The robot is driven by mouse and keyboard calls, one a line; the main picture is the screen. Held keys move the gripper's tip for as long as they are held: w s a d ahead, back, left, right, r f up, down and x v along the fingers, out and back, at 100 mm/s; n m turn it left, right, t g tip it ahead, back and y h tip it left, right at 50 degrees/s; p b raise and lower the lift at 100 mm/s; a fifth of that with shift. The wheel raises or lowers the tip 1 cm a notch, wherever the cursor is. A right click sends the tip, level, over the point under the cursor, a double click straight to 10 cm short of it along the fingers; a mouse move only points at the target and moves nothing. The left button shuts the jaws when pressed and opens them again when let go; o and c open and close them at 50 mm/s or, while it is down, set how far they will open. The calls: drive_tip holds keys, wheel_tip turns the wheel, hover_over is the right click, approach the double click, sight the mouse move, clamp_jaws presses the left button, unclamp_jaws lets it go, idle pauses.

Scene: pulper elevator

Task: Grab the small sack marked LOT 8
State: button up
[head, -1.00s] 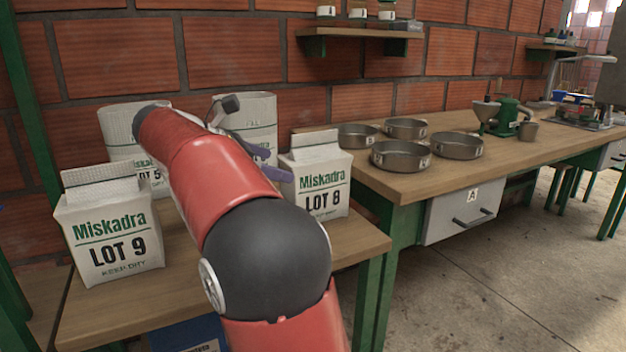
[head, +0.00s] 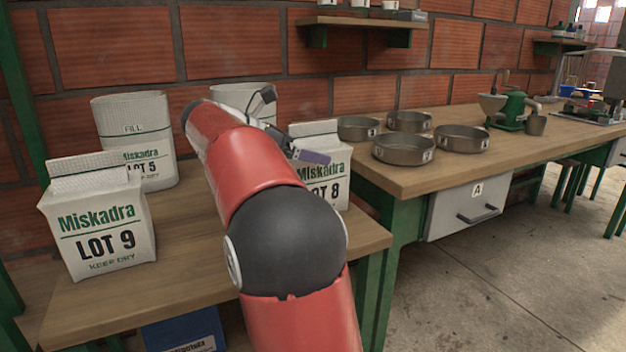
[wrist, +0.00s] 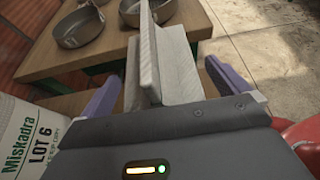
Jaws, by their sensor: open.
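The LOT 8 sack (head: 328,190) is small and white with a folded top and green and black print. It stands upright at the right end of the near wooden table. My gripper (head: 312,157) is at its upper left in the head view, one purple finger hiding part of the print. In the wrist view my gripper (wrist: 162,72) is open, with a purple finger on each side of the sack's pale folded top (wrist: 148,62). Gaps show beside the fingers, so it is not clamped.
The LOT 9 sack (head: 103,225) stands at the front left, the open LOT 5 sack (head: 130,120) behind it. The LOT 6 sack (wrist: 25,140) is close on the wrist view's left. Several metal pans (head: 404,148) sit on the long bench at right.

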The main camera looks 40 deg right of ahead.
drive_tip(key=c, duration=2.1)
drive_tip(key=shift+o, duration=0.2)
drive_tip(key=shift+r, duration=0.1)
